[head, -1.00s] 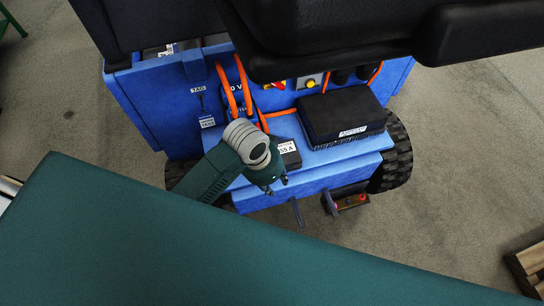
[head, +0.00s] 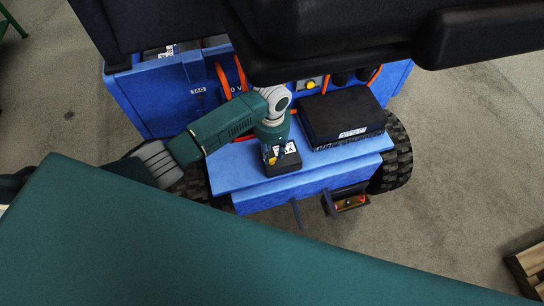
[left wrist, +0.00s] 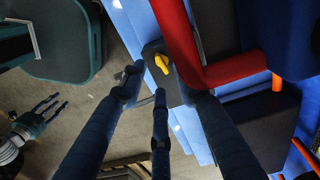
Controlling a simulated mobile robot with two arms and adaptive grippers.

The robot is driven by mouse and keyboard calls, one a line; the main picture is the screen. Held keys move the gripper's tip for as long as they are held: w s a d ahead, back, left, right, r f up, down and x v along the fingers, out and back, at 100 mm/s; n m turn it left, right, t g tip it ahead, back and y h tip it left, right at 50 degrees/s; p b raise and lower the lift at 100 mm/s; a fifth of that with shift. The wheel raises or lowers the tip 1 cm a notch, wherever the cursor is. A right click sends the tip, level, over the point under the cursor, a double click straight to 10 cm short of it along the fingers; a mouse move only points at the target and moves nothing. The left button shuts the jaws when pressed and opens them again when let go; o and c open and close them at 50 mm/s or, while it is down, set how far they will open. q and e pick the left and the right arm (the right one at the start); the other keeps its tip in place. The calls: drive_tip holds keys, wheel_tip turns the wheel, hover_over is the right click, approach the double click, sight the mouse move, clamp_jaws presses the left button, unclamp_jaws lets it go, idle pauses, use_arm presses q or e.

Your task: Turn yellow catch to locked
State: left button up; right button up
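The yellow catch (left wrist: 161,63) sits on top of a small black box in the left wrist view. The box carries a white label (head: 291,148) in the head view and stands on the blue ledge. My left gripper (head: 273,158) hangs just above this box, pointing down. In the left wrist view its fingers (left wrist: 160,85) are spread apart, with the catch beyond their tips. Contact with the catch cannot be told. My right gripper (left wrist: 44,112) shows at the left of the left wrist view, away from the box, with its fingers apart.
A larger black block (head: 342,116) with bristles stands on the blue ledge (head: 235,168) beside the box. Orange cables (head: 223,80) loop behind my left arm. A black seat-like part (head: 330,35) overhangs the ledge. A pallet (head: 528,268) lies at the lower right.

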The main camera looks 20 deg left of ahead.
sight(272, 160)
use_arm(q)
drive_tip(key=shift+f, duration=1.9)
clamp_jaws()
drive_tip(key=shift+r+m+p, duration=0.2)
drive_tip(key=shift+m+p, duration=0.2)
drive_tip(key=shift+p, duration=0.2)
drive_tip(key=shift+m, duration=0.3)
drive_tip(key=shift+f, duration=0.2)
unclamp_jaws()
drive_tip(key=shift+r, duration=0.1)
